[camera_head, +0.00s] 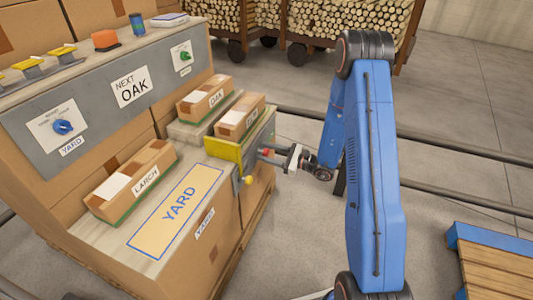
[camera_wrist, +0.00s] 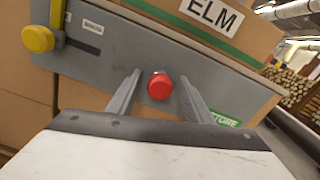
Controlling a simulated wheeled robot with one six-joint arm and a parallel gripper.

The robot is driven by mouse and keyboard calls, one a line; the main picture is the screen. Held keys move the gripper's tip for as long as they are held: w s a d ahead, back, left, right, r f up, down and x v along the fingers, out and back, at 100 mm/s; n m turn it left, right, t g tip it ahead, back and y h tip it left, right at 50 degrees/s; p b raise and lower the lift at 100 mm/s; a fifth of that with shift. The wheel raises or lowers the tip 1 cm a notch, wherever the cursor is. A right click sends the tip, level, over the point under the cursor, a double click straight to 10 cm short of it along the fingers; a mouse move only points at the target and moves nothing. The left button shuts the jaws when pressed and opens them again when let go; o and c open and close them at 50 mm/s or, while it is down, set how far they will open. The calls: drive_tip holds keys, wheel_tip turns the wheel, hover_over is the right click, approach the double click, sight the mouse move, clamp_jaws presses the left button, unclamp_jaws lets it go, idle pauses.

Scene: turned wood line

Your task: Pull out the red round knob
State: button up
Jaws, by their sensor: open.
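The red round knob (camera_wrist: 159,86) sits on a grey panel (camera_wrist: 160,50) in the wrist view. My gripper (camera_wrist: 157,88) is open, with one finger to the left of the knob and one to the right. The knob shows between the fingertips, and both fingers look apart from it. In the head view my gripper (camera_head: 268,154) reaches from the right toward the end of the bench, and a small red spot of the knob (camera_head: 265,152) shows beside the fingers.
A yellow knob (camera_wrist: 38,38) on a slotted plate is to the left in the wrist view. A box marked ELM (camera_wrist: 225,22) is above the panel. In the head view, boxes marked OAK (camera_head: 205,98) and LARCH (camera_head: 132,181) lie on the bench. Open floor (camera_head: 300,225) is below my arm.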

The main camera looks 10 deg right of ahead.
sight(268, 153)
clamp_jaws()
drive_tip(key=v, duration=0.3)
drive_tip(key=shift+s+d, duration=0.1)
unclamp_jaws()
drive_tip(key=shift+d, duration=0.15)
drive_tip(key=v, duration=1.7)
drive_tip(key=shift+s+d, duration=0.15)
drive_tip(key=shift+s, duration=0.05)
